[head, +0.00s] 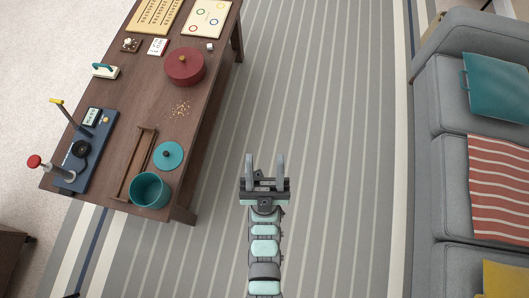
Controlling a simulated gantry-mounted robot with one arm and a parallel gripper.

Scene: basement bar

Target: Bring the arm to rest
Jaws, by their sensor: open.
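My gripper (264,172) shows in the head view, low in the middle of the picture. Its two grey fingers are spread apart, with nothing between them. My arm reaches up from the bottom edge of the picture. The gripper is over the grey striped rug (330,130), to the right of the wooden table (138,60) and apart from it.
Near the table's closest end stand a teal pot (150,191), a teal lid (168,155) and a blue device with levers (85,150). A red lidded pot (184,66) is farther back. A grey sofa (440,95) lines the right side. The rug between is clear.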

